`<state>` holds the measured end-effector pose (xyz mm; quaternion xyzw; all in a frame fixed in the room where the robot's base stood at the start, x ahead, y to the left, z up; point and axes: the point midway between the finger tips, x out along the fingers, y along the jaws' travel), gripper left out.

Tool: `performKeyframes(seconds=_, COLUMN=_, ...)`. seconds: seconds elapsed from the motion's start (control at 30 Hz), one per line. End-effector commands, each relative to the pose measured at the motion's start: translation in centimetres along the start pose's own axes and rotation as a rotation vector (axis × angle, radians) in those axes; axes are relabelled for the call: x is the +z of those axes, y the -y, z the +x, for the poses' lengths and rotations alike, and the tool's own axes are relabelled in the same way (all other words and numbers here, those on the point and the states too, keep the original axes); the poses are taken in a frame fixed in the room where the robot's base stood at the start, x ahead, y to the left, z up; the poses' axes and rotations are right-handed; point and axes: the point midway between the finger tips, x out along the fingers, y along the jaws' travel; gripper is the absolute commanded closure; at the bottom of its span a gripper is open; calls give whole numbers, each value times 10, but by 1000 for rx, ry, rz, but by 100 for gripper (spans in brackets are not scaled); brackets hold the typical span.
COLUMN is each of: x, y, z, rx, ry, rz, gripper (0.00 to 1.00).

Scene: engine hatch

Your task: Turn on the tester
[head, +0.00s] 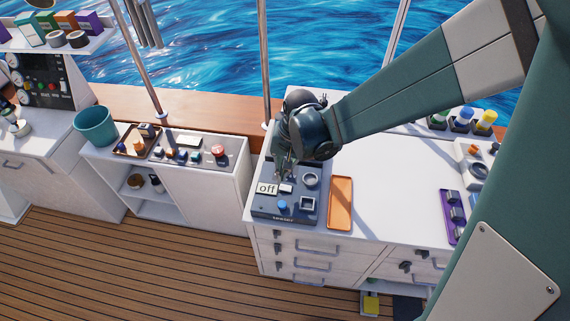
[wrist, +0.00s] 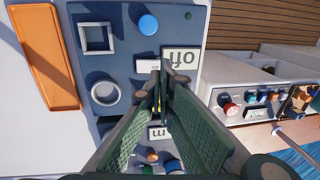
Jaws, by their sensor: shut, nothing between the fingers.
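The tester (head: 266,208) is a dark blue panel on the left end of the white counter, with its name on the front edge. An "off" sign (head: 266,189) stands on it, beside a small white switch (head: 286,188). A blue knob (head: 282,205), a round ring (head: 310,180) and a square frame (head: 307,203) are also on it. My gripper (head: 285,174) is shut and empty, above the back part of the panel. In the wrist view its fingertips (wrist: 160,92) are close to the switch (wrist: 147,66) and the "off" sign (wrist: 180,60); whether they touch, I cannot tell.
An orange tray (head: 340,203) lies right of the tester. A purple holder (head: 452,217) and colored-cap containers stand farther right. A lower cabinet on the left carries a panel with a red button (head: 218,150) and a teal bucket (head: 95,126). The middle of the counter is clear.

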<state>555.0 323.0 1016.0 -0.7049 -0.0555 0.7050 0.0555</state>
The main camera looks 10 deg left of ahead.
Motion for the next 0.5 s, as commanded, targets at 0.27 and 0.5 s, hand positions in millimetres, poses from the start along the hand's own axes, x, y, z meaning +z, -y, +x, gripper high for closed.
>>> performKeyframes(seconds=0.27, x=0, y=0, z=26, rx=0, ry=0, rz=0, gripper=100)
performKeyframes(seconds=0.5, x=0, y=0, z=41, rx=0, ry=0, rz=0, gripper=100)
